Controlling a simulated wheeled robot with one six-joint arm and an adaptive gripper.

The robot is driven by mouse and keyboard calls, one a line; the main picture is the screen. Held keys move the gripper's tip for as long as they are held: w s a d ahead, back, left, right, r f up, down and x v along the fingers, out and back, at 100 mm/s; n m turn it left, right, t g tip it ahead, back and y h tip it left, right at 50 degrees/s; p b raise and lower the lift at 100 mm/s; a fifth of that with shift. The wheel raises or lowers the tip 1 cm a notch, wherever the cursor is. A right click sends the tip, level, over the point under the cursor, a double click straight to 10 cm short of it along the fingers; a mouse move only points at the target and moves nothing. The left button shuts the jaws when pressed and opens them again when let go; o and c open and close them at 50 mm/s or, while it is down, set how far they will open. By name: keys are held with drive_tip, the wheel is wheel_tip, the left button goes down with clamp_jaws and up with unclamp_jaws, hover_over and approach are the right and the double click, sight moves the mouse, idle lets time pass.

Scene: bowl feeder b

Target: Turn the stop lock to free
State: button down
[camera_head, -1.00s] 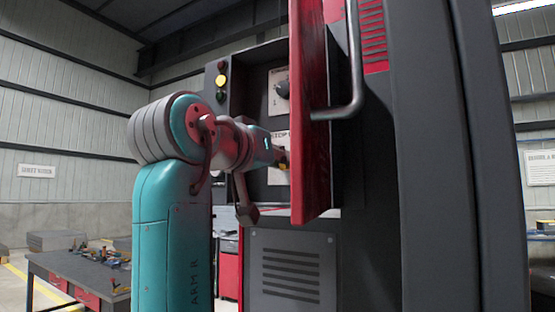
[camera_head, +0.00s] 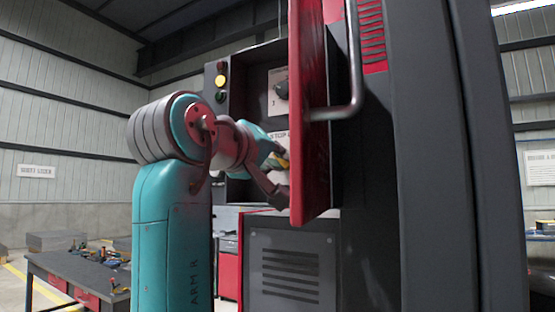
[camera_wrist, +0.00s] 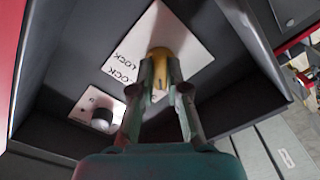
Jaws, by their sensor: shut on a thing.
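The stop lock is a yellow knob (camera_wrist: 160,56) on a white plate (camera_wrist: 178,30) inside the control box; the plate's lettering shows "LOCK" in the wrist view. My gripper (camera_wrist: 162,75) is shut on the yellow knob, with a finger on each side of it. In the head view my gripper (camera_head: 279,161) reaches into the box at the stop-lock plate (camera_head: 280,139), partly behind the red door edge. The fingers cover much of the knob, so its exact setting cannot be read.
A red door (camera_head: 310,120) with a metal handle (camera_head: 356,75) stands open close to the right of my gripper. A dark rotary knob (camera_wrist: 103,119) sits on a neighbouring plate. The box walls (camera_wrist: 228,45) surround the plates. A tool bench (camera_head: 75,265) stands at the lower left.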

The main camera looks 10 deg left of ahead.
idle(0.4)
drive_tip(key=c, duration=1.2)
unclamp_jaws()
drive_tip(key=shift+o, duration=0.2)
drive_tip(key=v, duration=1.2)
